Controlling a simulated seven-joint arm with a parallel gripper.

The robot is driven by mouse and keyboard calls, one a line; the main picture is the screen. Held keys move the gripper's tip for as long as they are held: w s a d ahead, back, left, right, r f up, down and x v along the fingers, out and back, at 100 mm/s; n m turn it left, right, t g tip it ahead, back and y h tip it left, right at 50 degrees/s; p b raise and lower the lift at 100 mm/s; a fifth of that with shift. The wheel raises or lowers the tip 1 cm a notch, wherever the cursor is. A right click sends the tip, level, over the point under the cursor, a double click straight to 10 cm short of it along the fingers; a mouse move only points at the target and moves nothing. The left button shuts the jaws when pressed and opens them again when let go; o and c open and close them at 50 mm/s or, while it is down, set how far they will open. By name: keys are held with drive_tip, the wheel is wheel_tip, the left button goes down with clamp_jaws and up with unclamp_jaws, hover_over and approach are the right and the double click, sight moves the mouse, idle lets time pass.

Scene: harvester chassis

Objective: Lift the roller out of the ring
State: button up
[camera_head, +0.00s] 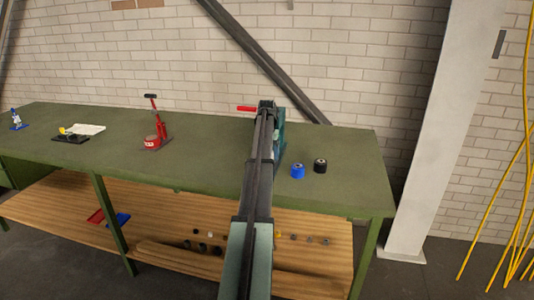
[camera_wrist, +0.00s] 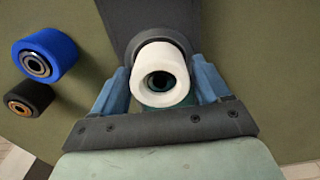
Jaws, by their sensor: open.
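A white roller (camera_wrist: 158,60) with a dark hole in its end face is in the wrist view. Its far end sits in a dark grey ring (camera_wrist: 163,37). My gripper (camera_wrist: 160,82) is open, with one blue finger on the left and one on the right of the roller. The fingers are close beside the roller; I cannot tell if either touches it. In the head view my arm reaches away over the green bench, and it hides the white roller and the ring.
A blue roller (camera_head: 298,171) and a black roller (camera_head: 320,166) stand on the green bench (camera_head: 350,150), right of my arm; both also show at left in the wrist view. A red jack (camera_head: 155,138) stands further left. The bench's right end is clear.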

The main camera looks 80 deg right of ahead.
drive_tip(key=shift+f, duration=0.4)
drive_tip(key=shift+r, duration=0.1)
idle(0.8)
drive_tip(key=c, duration=0.4)
drive_tip(key=o, duration=0.9)
drive_tip(key=shift+c, duration=0.2)
wheel_tip(320, 180, up, 14)
